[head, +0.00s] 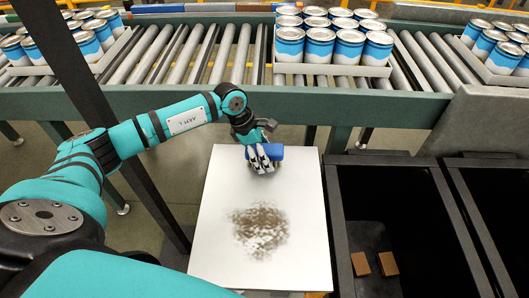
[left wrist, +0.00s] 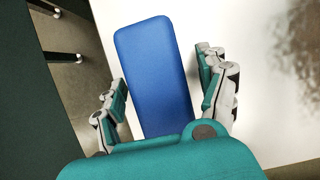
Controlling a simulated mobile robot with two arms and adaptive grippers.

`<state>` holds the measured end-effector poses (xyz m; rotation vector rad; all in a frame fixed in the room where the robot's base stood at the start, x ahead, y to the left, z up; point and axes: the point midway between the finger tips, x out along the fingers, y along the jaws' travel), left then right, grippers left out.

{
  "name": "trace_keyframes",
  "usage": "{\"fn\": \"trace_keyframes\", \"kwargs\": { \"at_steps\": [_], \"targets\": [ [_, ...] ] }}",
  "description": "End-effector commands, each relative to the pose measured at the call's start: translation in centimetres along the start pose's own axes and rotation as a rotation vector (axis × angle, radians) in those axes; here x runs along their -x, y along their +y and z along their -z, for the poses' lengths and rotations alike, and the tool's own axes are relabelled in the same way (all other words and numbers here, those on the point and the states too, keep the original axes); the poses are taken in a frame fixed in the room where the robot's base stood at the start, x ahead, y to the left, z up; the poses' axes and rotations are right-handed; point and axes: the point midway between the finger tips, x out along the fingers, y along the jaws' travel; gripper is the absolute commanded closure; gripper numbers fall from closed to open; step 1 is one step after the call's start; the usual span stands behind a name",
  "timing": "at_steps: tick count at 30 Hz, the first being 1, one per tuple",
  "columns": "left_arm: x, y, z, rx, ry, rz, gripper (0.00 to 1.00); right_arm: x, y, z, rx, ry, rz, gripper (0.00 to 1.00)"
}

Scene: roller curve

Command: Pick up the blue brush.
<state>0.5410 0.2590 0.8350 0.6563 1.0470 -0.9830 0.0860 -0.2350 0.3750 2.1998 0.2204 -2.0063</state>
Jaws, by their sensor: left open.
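The blue brush (head: 276,152) lies at the far edge of a white board, near the conveyor. In the left wrist view its blue block-shaped body (left wrist: 152,75) stands between the two fingers. My left gripper (head: 261,158) is at the brush with its fingers spread on either side; it also shows in the left wrist view (left wrist: 163,95). A gap shows between the right finger and the brush; the left finger is close to its edge. Part of the brush is hidden behind the gripper in the head view. My right gripper is not in view.
The white board (head: 300,190) carries a dark brown smudge (head: 260,232). A roller conveyor (head: 200,55) with trays of blue-and-white cans (head: 320,40) runs behind. Dark open bins (head: 400,190) stand at right, one holding brown blocks (head: 388,263). A dark post (head: 110,120) stands at left.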

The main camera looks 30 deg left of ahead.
Motion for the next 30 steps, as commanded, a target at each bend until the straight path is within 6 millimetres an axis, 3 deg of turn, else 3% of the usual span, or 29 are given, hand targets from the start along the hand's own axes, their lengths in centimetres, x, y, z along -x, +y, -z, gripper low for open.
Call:
{"fn": "trace_keyframes", "kwargs": {
  "at_steps": [30],
  "targets": [
    [-0.39,0.03,0.21,0.000,0.000,0.000,0.25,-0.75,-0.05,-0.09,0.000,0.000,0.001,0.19]
  ]
}}
